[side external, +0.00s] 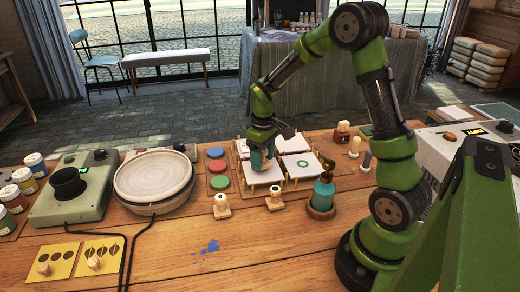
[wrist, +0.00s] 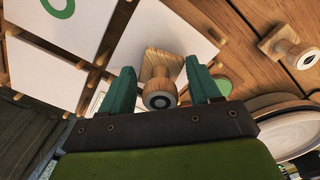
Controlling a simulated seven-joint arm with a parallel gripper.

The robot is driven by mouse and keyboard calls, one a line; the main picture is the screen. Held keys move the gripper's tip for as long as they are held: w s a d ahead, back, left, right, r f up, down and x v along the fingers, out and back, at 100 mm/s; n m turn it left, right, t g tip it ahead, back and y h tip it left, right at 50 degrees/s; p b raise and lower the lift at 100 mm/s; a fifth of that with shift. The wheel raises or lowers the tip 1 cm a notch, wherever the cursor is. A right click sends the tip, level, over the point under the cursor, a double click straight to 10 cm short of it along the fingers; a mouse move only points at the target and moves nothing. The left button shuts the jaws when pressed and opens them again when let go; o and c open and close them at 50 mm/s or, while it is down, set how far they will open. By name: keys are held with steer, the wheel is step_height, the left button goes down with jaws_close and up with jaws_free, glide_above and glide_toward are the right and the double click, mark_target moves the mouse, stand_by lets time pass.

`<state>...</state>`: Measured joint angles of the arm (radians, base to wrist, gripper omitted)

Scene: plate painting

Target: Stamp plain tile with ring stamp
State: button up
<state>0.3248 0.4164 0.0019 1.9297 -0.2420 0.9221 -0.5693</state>
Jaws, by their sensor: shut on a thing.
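My gripper (side external: 262,165) is low over the front-left white tile (side external: 270,178). In the wrist view my gripper's green fingers (wrist: 160,92) are on either side of a wooden stamp with a square base. The held stamp (wrist: 160,64) has a dark ring mark on its knob end. Its base is over the plain tile (wrist: 145,30); I cannot tell whether it touches. The visible part of this tile is blank. The tile to its right (side external: 318,172) bears a green ring, also partly seen in the wrist view (wrist: 58,6).
Two more stamps (side external: 222,207) (side external: 275,199) stand in front of the tiles. Blue, red and green pads (side external: 219,183) lie left of them. A teal bottle-like tool (side external: 323,192) stands at the right. A turntable (side external: 153,177) is farther left. The front table is mostly clear.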

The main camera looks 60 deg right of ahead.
steer(key=shift+f, duration=0.6)
stand_by(1.5)
steer(key=shift+r, duration=3.6)
